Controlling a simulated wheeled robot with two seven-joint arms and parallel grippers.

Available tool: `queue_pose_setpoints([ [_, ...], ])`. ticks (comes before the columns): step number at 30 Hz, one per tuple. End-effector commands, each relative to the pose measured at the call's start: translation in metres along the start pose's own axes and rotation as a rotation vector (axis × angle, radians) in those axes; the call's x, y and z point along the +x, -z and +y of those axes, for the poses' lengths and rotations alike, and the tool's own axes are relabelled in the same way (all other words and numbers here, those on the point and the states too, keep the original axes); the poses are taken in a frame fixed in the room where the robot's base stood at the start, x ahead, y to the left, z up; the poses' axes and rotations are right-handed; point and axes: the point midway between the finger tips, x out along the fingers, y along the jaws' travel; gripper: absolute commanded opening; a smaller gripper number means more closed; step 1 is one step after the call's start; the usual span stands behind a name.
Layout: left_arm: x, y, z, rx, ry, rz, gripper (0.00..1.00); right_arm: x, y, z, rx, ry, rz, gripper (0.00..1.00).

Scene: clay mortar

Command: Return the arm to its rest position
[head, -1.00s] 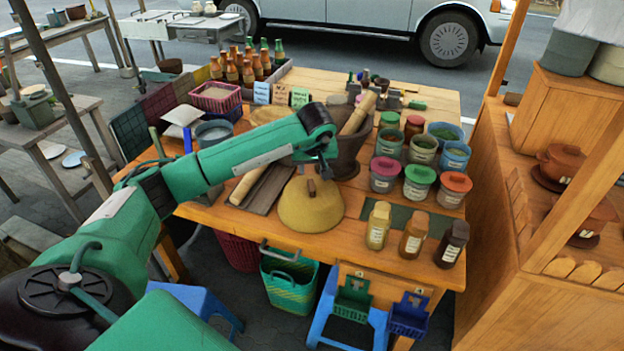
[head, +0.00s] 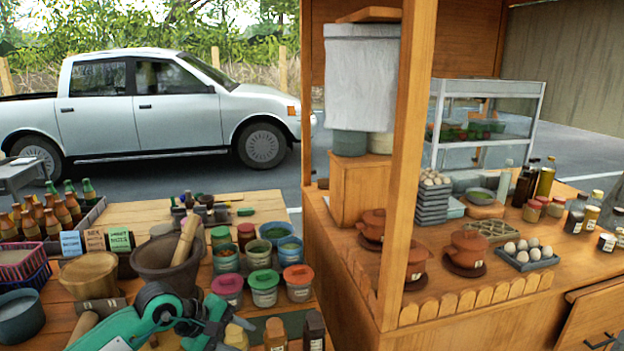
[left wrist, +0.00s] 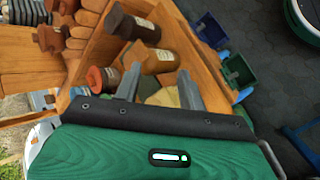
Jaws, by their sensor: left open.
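My left arm comes in at the bottom left of the head view, and its gripper (head: 210,328) is low over the front of the table. In the left wrist view the gripper's two grey fingers (left wrist: 158,88) are apart with nothing held between them. Spice bottles lie beyond the fingers, among them a dark one (left wrist: 133,24) and an amber one (left wrist: 170,60). The brown clay mortar (head: 150,262) stands behind the arm with a wooden pestle (head: 187,240) leaning in it. My right gripper is in neither view.
Lidded jars (head: 264,284) stand right of the mortar, close to the gripper. Sauce bottles (head: 62,214) and a pink basket (head: 20,262) are at left. A wooden stall with a post (head: 405,150) rises at right, holding clay pots (head: 468,250) and an egg tray (head: 525,258).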

Motion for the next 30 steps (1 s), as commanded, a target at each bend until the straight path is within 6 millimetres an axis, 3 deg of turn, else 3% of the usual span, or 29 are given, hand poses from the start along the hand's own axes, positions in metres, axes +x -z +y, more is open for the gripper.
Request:
queue_pose_setpoints([
  [1,0.01,-0.029,0.006,-0.084,-0.085,-0.103,0.41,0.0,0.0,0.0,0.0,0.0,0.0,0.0],
  [3,0.014,-0.065,0.021,-0.226,-0.207,-0.248,0.41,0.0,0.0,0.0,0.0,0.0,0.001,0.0],
  [6,0.007,-0.104,0.041,-0.457,-0.366,-0.452,0.41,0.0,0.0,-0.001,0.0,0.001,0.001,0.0],
  [9,-0.01,-0.129,0.058,-0.716,-0.507,-0.655,0.41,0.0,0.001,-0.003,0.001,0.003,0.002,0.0],
  [11,-0.023,-0.136,0.067,-0.882,-0.584,-0.773,0.41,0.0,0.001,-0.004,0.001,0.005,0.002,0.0],
  [14,-0.046,-0.134,0.074,-1.174,-0.701,-0.963,0.41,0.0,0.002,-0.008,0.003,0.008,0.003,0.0],
  [19,-0.075,-0.102,0.061,-1.708,-0.878,-1.254,0.41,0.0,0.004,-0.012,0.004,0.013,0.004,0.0],
  [23,-0.084,-0.067,0.027,-2.138,-1.009,-1.443,0.41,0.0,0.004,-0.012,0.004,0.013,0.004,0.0],
  [26,-0.081,-0.043,-0.014,-2.476,-1.114,-1.558,0.41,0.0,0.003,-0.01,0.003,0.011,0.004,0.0],
  [27,-0.077,-0.035,-0.034,2.402,1.064,1.467,0.41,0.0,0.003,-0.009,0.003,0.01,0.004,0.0],
  [30,-0.065,-0.024,-0.088,2.167,0.94,1.215,0.41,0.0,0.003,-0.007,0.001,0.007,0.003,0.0],
])
